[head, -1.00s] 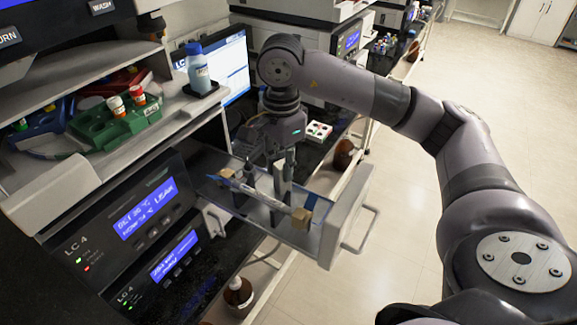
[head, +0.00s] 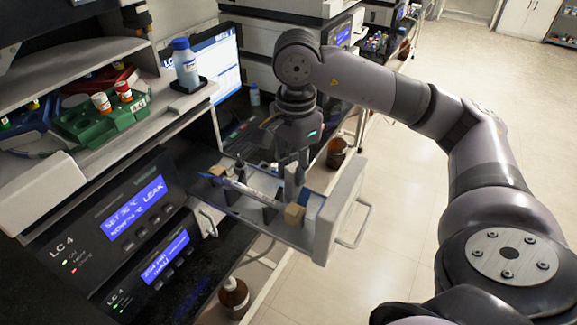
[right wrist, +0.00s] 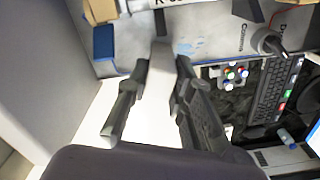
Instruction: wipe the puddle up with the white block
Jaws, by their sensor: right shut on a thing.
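My right gripper (head: 292,182) is over the open drawer (head: 328,232), near its front panel. In the right wrist view my right gripper (right wrist: 155,82) is shut on the white block (right wrist: 160,68), which sits between its fingertips. A pale blue puddle (right wrist: 188,46) lies in small patches on the tray floor, just beyond and to the right of the block. I cannot tell whether the block touches the floor. In the head view the fingers hide the block, and the puddle cannot be made out. My left gripper is not in view.
A slim column (head: 250,195) lies across the drawer, beside dark posts. A wooden block (head: 294,214) is at its near end; a blue block (right wrist: 103,42) is close by. The drawer walls bound the space. Brown bottles (head: 234,297) stand outside. A keyboard (right wrist: 275,92) shows beyond the drawer.

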